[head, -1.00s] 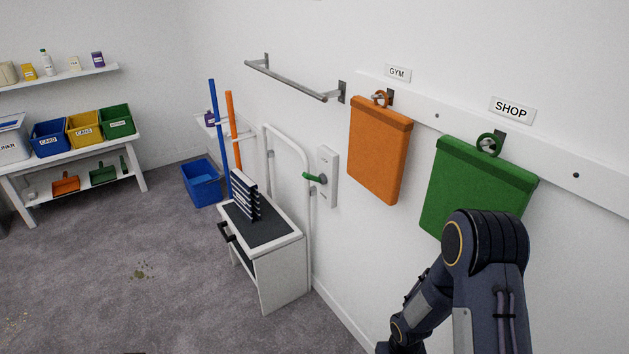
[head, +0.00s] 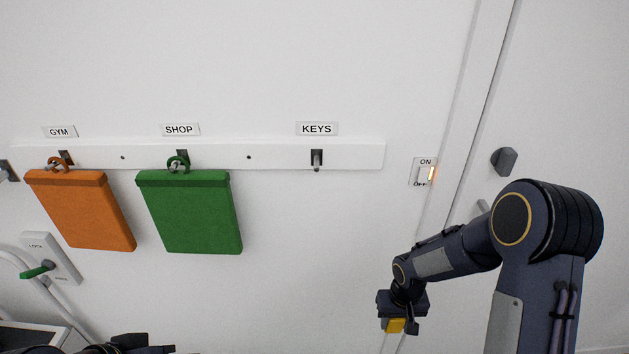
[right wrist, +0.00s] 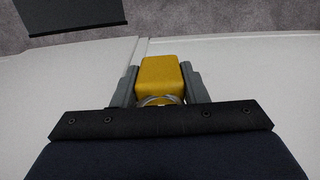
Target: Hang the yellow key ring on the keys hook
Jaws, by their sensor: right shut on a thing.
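The keys hook (head: 317,160) is a small dark hook on the white wall rail, under the sign reading KEYS (head: 317,129). It is empty. My right gripper (head: 398,322) is low and to the right of the hook, pointing down. It is shut on the yellow key ring (head: 395,326), whose yellow block also shows between the fingers in the right wrist view (right wrist: 160,77). A pale ring (right wrist: 158,100) shows at the block's near end, partly hidden by the gripper. At the bottom left of the head view a dark part of mine shows, but no left fingertips can be made out.
A green bag (head: 190,212) hangs on the SHOP hook and an orange bag (head: 82,210) on the GYM hook. A switch (head: 423,173) and a door with a dark knob (head: 504,161) are to the right. The wall below the keys hook is clear.

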